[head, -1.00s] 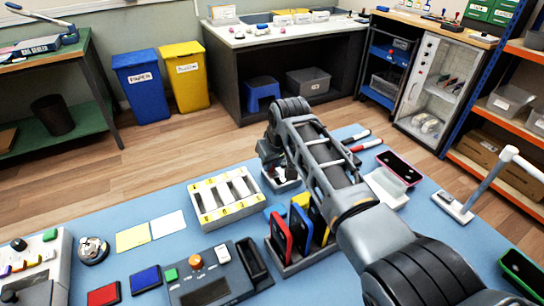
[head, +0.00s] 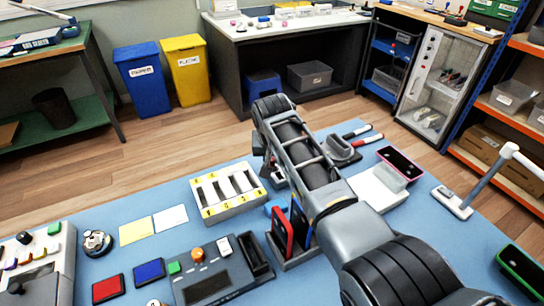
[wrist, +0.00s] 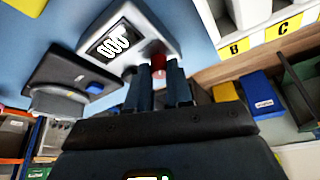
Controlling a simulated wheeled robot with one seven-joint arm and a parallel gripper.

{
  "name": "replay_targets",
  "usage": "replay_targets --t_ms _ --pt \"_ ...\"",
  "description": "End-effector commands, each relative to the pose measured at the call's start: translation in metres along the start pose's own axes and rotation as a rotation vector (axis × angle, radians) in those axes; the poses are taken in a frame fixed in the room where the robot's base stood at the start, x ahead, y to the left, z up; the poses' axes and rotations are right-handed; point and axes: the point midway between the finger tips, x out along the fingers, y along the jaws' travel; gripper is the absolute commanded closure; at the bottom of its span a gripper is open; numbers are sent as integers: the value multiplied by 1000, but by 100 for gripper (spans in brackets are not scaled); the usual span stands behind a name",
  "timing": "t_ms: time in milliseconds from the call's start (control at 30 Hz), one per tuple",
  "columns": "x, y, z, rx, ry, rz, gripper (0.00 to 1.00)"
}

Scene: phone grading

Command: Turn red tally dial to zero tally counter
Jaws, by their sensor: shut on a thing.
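The tally counter (wrist: 128,38) is a light grey box with a dark display in the wrist view. Its display (wrist: 113,42) appears to read 000. The red dial (wrist: 158,63) sits at the counter's edge, between the tips of my gripper (wrist: 160,75). My gripper is shut on the dial, which is partly hidden by the fingers.
A white tray with yellow labels (head: 229,206) stands left of my gripper. A rack with phones (head: 292,258) stands under my forearm. A dark grey device (head: 342,152) and a pink-edged tray (head: 400,163) lie to the right.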

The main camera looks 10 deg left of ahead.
Motion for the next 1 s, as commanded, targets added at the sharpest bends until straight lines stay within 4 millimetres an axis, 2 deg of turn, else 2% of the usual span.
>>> replay_targets --t_ms 233,267,500,833,1000 --pt "0 0 0 0 -1 0 100" --pt "0 0 0 0 -1 0 79" --pt "0 0 0 0 0 0 56" --pt "-3 0 0 -1 1 -1 55" --pt "-20 0 -1 0 2 -1 55"
